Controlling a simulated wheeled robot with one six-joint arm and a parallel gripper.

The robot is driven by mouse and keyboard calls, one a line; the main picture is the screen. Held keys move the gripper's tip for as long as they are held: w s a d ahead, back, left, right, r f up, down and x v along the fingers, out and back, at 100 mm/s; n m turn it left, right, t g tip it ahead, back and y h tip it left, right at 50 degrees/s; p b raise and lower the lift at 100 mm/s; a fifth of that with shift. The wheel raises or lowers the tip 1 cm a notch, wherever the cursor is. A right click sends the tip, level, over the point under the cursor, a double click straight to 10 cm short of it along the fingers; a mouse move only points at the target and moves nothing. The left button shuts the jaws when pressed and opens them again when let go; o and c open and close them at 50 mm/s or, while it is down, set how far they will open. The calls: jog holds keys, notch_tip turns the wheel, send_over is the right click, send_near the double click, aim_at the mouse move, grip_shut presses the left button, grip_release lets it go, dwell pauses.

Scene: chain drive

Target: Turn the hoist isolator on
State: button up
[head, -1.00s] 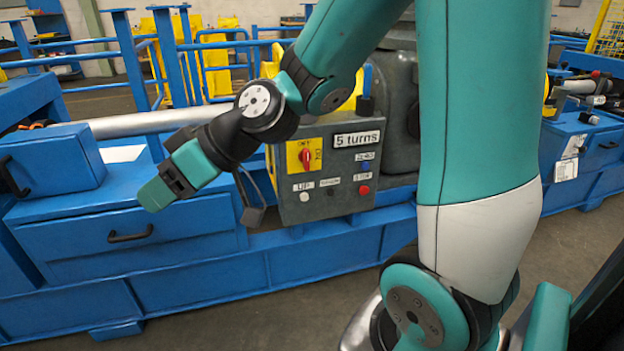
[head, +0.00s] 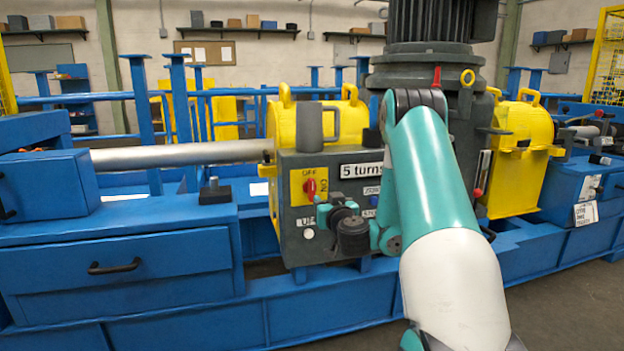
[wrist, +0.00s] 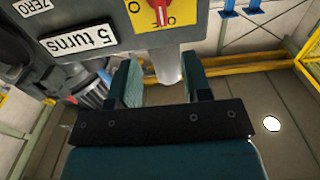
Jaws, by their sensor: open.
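The hoist isolator is a red rotary knob (head: 310,187) on a yellow plate (head: 309,197) marked OFF and ON, on the front of the grey control box (head: 290,235). The knob stands roughly upright, toward OFF. It also shows at the top of the wrist view (wrist: 160,12). My gripper (head: 322,212) is in front of the box, just below and right of the knob in the head view. In the wrist view my gripper (wrist: 160,88) is open, its fingers apart and empty, with the knob beyond the tips. Contact with the knob is not visible.
A "5 turns" label (head: 361,170) and buttons sit right of the isolator, partly hidden by my arm. A white button (head: 309,233) is below it. A grey handle-like part (head: 318,125) rises above the box. A blue drawer cabinet (head: 120,255) stands left.

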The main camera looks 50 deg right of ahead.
aim_at(312, 185)
jog(key=p+x, duration=0.6)
jog(key=p, duration=0.1)
jog(key=p+x, duration=0.6)
jog(key=p, duration=0.2)
jog(key=shift+w+r, duration=0.15)
jog(key=shift+w, duration=0.3)
jog(key=shift+w+d+p, duration=0.45)
jog(key=shift+w, duration=0.15)
grip_shut()
